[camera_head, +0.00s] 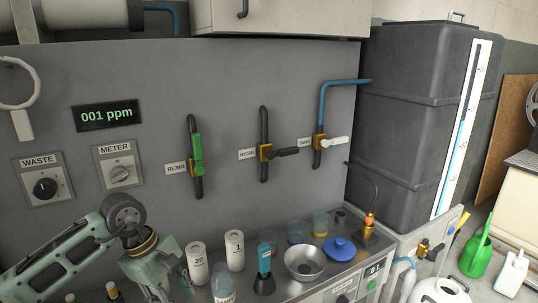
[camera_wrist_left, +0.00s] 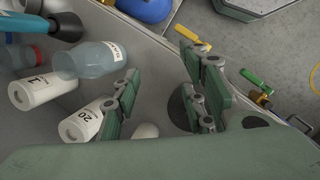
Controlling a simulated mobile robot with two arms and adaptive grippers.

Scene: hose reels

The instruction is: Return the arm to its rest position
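My left arm (camera_head: 60,255) reaches in from the left edge in the head view. It bends down at the wrist near the left end of the bench, and the gripper is mostly cut off by the bottom edge. In the left wrist view my left gripper (camera_wrist_left: 163,88) has its green fingers spread apart, with only grey surface between them. A white cylinder marked 20 (camera_wrist_left: 82,124) lies close beside one finger in that view, and a clear labelled bottle (camera_wrist_left: 90,60) is near it. My right gripper is not in view.
The bench holds white cylinders 20 (camera_head: 197,263) and 1 (camera_head: 235,250), a blue-handled tool (camera_head: 265,262), a metal bowl (camera_head: 305,262) and a blue lid (camera_head: 339,248). The wall behind carries valves, including a green-handled one (camera_head: 197,155). A dark tank (camera_head: 410,110) stands right.

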